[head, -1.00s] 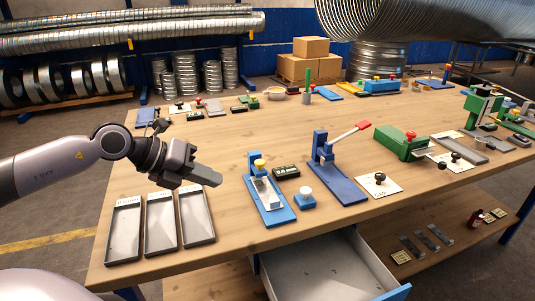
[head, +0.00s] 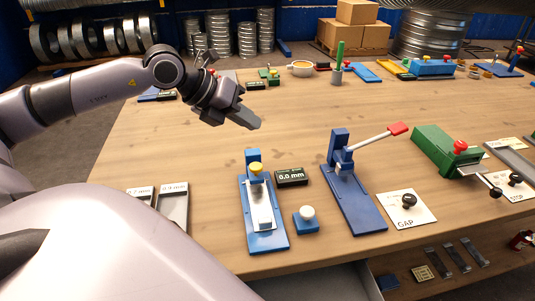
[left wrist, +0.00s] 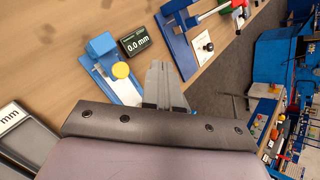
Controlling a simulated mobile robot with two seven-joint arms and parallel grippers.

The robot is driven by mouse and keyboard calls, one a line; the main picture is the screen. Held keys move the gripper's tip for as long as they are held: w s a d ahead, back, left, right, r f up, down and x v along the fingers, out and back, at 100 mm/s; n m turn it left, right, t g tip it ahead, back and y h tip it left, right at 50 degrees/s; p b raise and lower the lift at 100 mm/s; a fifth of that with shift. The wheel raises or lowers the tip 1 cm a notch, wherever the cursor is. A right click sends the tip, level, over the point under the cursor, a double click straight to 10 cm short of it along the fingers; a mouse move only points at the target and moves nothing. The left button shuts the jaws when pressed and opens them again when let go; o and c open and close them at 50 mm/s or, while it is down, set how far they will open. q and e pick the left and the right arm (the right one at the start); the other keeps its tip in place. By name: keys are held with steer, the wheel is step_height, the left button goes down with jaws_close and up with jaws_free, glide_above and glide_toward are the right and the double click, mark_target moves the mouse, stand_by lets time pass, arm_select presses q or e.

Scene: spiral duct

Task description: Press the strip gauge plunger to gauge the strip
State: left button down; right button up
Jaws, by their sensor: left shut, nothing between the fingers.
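The strip gauge (head: 267,238) is a blue base with a yellow plunger (head: 256,168) on a blue post at its back end. A pale metal strip (head: 264,215) lies on it below the plunger. Its display (head: 291,176) reads 0.0 mm. My left gripper (head: 256,122) is shut and empty, held above the table and past the plunger in the head view, apart from it. My right gripper is not in view.
A small blue block with a white button (head: 306,219) sits right of the gauge. A blue lever press (head: 352,200) with a red handle stands further right, beside a GAP card (head: 407,208). Grey trays (head: 173,205) lie to the left. The table behind the gauge is mostly clear.

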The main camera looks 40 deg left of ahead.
arm_select(q)
steer(key=shift+w, duration=0.3)
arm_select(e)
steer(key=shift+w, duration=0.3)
arm_select(q)
steer(key=shift+s, duration=0.1)
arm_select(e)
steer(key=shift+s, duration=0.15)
arm_select(q)
steer(key=b, duration=0.5)
glide_above(252, 166)
step_height(252, 166, down, 7)
steer(key=shift+f, duration=0.1)
steer(key=shift+f+b, duration=0.7)
steer(key=shift+f, duration=0.1)
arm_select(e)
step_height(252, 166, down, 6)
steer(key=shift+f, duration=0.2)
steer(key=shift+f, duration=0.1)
arm_select(q)
steer(key=shift+f+b, duration=0.4)
steer(key=shift+b, duration=0.2)
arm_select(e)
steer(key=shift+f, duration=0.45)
